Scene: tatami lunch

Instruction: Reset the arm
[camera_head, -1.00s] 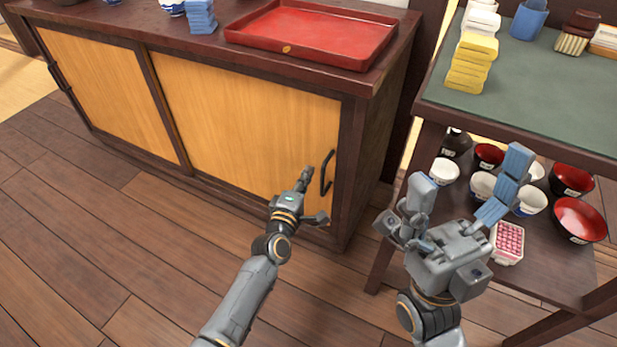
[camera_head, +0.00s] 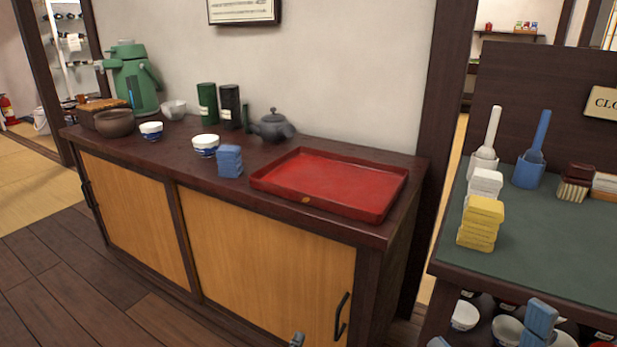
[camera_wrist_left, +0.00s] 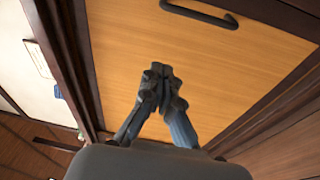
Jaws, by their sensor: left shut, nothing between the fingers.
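My left gripper (camera_head: 297,339) shows only as a small grey tip at the bottom edge of the head view, in front of the wooden cabinet (camera_head: 265,260). In the left wrist view its fingers (camera_wrist_left: 160,88) meet at the tips, shut with nothing between them. They are in front of the cabinet's sliding door (camera_wrist_left: 205,70), below the black handle (camera_wrist_left: 205,14). The rest of both arms is out of the head view.
On the cabinet top are a red tray (camera_head: 330,183), a blue stack (camera_head: 229,162), a teapot (camera_head: 271,126) and a green flask (camera_head: 132,80). At right, a green-topped table (camera_head: 560,235) holds yellow blocks (camera_head: 481,223); bowls (camera_head: 465,315) sit beneath. The floor (camera_head: 60,285) at left is clear.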

